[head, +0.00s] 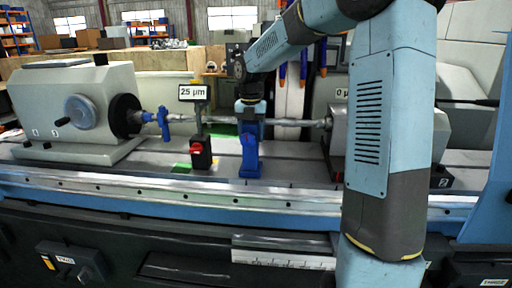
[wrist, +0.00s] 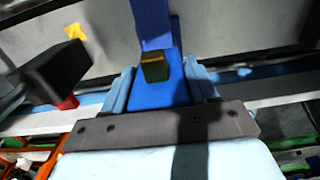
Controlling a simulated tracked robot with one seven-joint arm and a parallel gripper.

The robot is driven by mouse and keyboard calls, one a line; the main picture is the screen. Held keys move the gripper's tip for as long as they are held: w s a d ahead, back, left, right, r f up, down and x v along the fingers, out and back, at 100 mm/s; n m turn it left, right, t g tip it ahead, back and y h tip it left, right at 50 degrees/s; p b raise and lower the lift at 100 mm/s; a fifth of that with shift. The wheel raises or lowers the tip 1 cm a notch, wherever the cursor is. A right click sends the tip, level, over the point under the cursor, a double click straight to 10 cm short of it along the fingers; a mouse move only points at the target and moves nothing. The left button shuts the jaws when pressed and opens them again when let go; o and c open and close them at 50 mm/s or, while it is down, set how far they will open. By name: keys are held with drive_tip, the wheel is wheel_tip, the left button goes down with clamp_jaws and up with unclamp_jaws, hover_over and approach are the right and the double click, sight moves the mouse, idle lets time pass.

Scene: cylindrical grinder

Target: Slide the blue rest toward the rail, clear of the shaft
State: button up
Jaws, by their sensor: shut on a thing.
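The blue rest (head: 249,160) stands upright on the machine bed, at the middle of the head view. My gripper (head: 250,108) comes down onto its upper part from above. In the wrist view, the blue rest (wrist: 158,95) lies between my two light blue fingers (wrist: 160,82), which are closed on it. A small yellow-green block shows on the rest there. The thin grey shaft (head: 290,122) runs left to right at the height of the rest's upper part. My gripper hides where they meet, so I cannot tell whether they touch. The pale rail (head: 180,188) runs along the bed's front.
A gauge post with a "25 µm" sign (head: 193,92) and a red-marked black base (head: 201,153) stands just left of the rest. A blue clamp (head: 163,124) sits on the shaft near the headstock (head: 75,110). The bed in front of the rest looks clear.

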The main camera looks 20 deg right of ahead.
drive_tip(key=shift+s+a, duration=0.15)
drive_tip(key=shift+s, duration=0.15)
idle(0.5)
drive_tip(key=o, duration=1.2)
drive_tip(key=shift+c, duration=0.2)
drive_tip(key=shift+r, duration=0.1)
